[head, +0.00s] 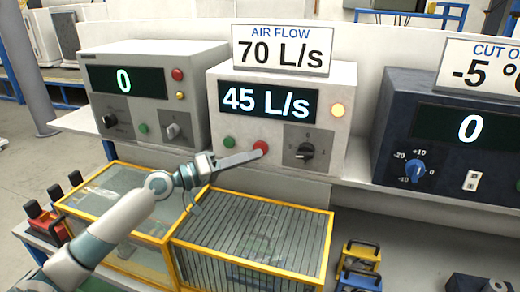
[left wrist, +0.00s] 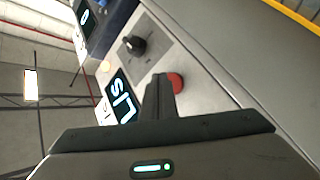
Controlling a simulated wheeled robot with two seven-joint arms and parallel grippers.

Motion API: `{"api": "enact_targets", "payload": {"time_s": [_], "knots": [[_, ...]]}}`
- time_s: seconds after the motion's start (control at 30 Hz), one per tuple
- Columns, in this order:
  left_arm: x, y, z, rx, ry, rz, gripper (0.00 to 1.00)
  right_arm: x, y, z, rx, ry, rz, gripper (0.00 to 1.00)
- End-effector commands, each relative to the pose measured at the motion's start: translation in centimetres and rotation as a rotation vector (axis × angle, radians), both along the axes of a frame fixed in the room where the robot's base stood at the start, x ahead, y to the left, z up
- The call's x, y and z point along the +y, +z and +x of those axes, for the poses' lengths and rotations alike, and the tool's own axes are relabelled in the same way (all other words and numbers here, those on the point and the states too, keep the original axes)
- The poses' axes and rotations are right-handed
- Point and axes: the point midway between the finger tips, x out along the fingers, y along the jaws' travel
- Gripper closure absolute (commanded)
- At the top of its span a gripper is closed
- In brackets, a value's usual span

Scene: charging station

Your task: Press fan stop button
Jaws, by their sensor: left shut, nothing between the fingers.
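The fan box (head: 222,101) is the pale middle unit; its display (head: 268,100) reads 45 L/s, under a sign saying AIR FLOW 70 L/s. On its front are a green button (head: 229,141), a red button (head: 261,146) and a black knob (head: 305,151). My left gripper (head: 258,154) is shut and empty, its tip at the lower edge of the red button. In the left wrist view the red button (left wrist: 175,81) shows just beside the shut fingers (left wrist: 160,82), partly hidden by them. I cannot tell whether they touch. My right gripper is not in view.
A grey box (head: 140,55) reading 0 stands to the left, a dark blue box (head: 400,105) to the right under a CUT OFF sign (head: 480,62). An orange lamp (head: 338,110) glows on the fan box. Yellow-framed cages (head: 250,200) sit below the shelf.

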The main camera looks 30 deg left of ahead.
Motion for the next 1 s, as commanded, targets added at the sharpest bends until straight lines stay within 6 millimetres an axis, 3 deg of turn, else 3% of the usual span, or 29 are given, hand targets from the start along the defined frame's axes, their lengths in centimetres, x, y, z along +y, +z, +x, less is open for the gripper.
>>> {"api": "enact_targets", "payload": {"time_s": [0.53,1.0], "knots": [[-0.1,0.0,-0.6,0.000,0.000,0.000,1.00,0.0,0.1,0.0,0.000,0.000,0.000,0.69],[-1.0,0.0,-4.2,0.002,0.000,0.000,1.00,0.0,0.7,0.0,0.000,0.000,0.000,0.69]]}}
